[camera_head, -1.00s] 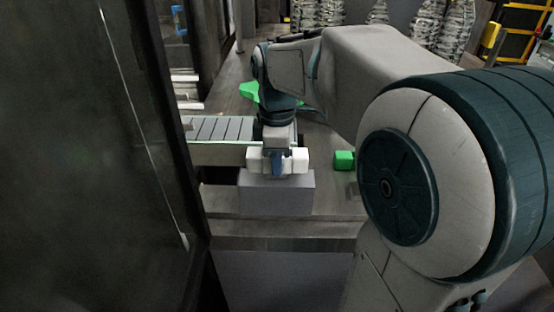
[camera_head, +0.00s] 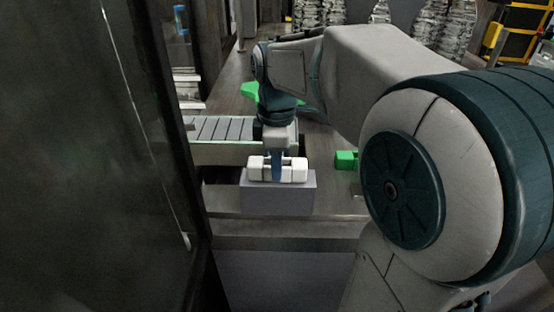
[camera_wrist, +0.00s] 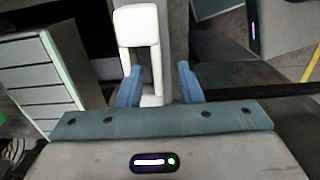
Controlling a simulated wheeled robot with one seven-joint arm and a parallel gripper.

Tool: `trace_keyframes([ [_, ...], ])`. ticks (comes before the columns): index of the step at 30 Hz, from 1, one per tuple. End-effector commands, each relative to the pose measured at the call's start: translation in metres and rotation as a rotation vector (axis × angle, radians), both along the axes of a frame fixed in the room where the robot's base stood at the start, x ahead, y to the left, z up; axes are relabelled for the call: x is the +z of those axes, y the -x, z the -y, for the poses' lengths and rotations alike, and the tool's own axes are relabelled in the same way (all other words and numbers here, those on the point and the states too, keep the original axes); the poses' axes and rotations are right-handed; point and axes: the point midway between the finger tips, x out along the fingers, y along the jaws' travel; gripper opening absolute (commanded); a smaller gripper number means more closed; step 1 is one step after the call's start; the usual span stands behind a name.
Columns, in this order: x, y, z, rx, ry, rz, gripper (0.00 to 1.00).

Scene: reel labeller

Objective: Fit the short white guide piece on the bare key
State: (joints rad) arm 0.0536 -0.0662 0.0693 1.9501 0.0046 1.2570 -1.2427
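A white guide piece (camera_head: 294,173), with two thick ends and a narrower middle, lies on a grey block (camera_head: 280,200) in the head view. It also shows in the wrist view (camera_wrist: 137,26), running down between my fingers. My gripper (camera_head: 277,170) points down at the middle of the piece. In the wrist view my two blue fingers (camera_wrist: 160,80) are apart, with the piece between them. The left finger overlaps the piece's edge; a gap shows at the right finger. I cannot make out a bare key; the gripper and piece cover part of the block's top.
A slatted conveyor (camera_head: 225,129) stands behind and left of the block. A green block (camera_head: 345,160) is at the right, partly beside my arm. A dark panel (camera_head: 80,160) fills the left side. A bare table strip (camera_head: 290,228) lies in front.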

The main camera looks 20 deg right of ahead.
Motion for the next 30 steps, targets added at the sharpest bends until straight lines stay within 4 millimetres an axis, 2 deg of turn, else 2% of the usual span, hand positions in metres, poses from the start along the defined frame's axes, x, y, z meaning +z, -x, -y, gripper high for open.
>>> trace_keyframes([
  [4,0.003,0.000,0.000,0.000,0.000,0.000,0.33],
  [7,0.014,-0.001,0.000,0.000,0.000,0.003,0.33],
  [21,0.112,-0.001,0.000,0.000,0.000,0.003,0.33],
  [25,0.128,-0.001,0.000,0.000,0.000,0.001,0.33],
  [30,0.137,0.000,0.000,0.000,0.000,-0.001,0.33],
])
